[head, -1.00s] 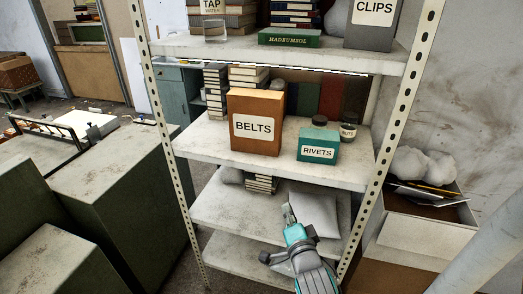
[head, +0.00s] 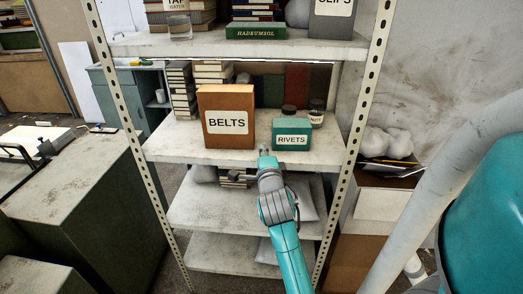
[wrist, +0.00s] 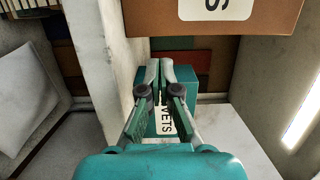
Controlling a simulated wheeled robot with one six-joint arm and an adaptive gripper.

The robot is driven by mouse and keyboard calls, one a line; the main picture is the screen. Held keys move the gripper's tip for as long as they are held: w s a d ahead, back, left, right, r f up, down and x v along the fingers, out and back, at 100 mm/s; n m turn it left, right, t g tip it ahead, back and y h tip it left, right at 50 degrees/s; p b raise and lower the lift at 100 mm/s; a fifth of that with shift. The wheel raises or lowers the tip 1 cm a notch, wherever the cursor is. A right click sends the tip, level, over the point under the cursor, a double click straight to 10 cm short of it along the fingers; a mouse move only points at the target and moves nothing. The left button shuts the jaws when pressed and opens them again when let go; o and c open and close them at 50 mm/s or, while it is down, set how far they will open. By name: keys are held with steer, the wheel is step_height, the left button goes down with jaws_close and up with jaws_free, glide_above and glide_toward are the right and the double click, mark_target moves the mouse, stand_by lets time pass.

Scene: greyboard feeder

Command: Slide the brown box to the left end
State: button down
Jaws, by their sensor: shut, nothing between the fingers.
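The brown box (head: 226,97) with a BELTS label stands upright on the middle shelf (head: 170,151), left of centre in the head view. Its side runs along the top of the wrist view (wrist: 150,17). A smaller teal box (head: 292,125) labelled RIVETS stands to its right, with a gap between them; it also shows in the wrist view (wrist: 186,78). My gripper (head: 264,150) is shut and empty at the shelf's front edge, below that gap in the head view. In the wrist view my closed fingers (wrist: 160,66) overlap the teal box; I cannot tell whether they touch it.
Book stacks (head: 181,92) stand behind the brown box at left. Dark jars (head: 316,113) stand behind the teal box. The front left of the shelf is bare up to the perforated upright (head: 118,110). A shelf with a green book (head: 256,31) lies above.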

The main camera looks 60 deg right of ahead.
mark_target(204, 134)
steer(key=x, duration=0.7)
steer(key=shift+w+d, duration=0.1)
steer(key=shift+d, duration=0.05)
steer(key=w+a, duration=0.2)
steer(key=w, duration=0.3)
steer(key=w+a, duration=0.2)
steer(key=w, duration=0.4)
steer(key=w+a, duration=0.2)
steer(key=w, duration=0.4)
steer(key=shift+w+a, duration=0.1)
steer(key=shift+a, duration=0.3)
